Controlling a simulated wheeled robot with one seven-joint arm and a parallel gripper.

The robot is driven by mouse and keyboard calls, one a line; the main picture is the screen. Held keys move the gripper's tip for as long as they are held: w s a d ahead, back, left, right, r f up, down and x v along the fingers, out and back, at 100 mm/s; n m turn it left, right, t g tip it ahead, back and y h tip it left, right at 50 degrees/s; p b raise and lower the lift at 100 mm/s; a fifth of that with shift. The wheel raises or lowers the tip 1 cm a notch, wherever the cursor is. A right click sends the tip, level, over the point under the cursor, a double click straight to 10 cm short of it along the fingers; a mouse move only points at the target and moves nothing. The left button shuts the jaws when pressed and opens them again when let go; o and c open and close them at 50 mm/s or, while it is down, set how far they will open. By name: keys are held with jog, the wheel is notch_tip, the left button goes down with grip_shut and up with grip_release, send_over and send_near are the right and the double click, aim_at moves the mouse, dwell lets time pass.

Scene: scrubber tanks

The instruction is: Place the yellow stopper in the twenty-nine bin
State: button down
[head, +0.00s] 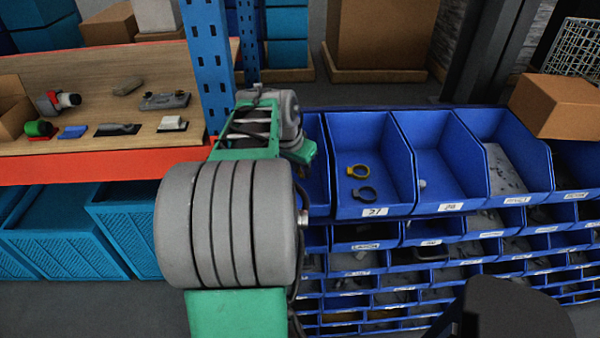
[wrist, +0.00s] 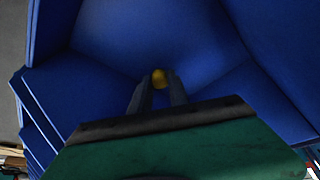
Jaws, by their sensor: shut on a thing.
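The yellow stopper (wrist: 159,77) is small and rounded, and it sits between the fingertips of my gripper (wrist: 158,83) in the wrist view. My gripper is shut on it. Below and around it are the blue walls of a bin (wrist: 195,35); I cannot tell how far down they are or which bin it is. In the head view my arm hides the gripper and stopper. A top-row bin (head: 440,160) has a label that looks like 29, but it is hard to read. It holds a small pale thing at its left side.
The bin (head: 375,150) to its left is labelled 27 and holds a yellow ring and a dark ring. A bin (head: 515,150) to the right holds small grey pieces. A cardboard box (head: 560,105) rests at the right end. A blue post (head: 207,60) stands beside the shelf.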

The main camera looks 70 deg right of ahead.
jog(key=shift+f, duration=0.7)
jog(key=shift+f, duration=0.1)
jog(key=shift+f, duration=0.15)
jog(key=c, duration=1.3)
grip_release()
jog(key=shift+o, duration=0.2)
jog(key=shift+r, duration=0.45)
jog(key=v, duration=1.1)
jog(key=shift+a+r, duration=0.15)
jog(key=shift+r, duration=0.2)
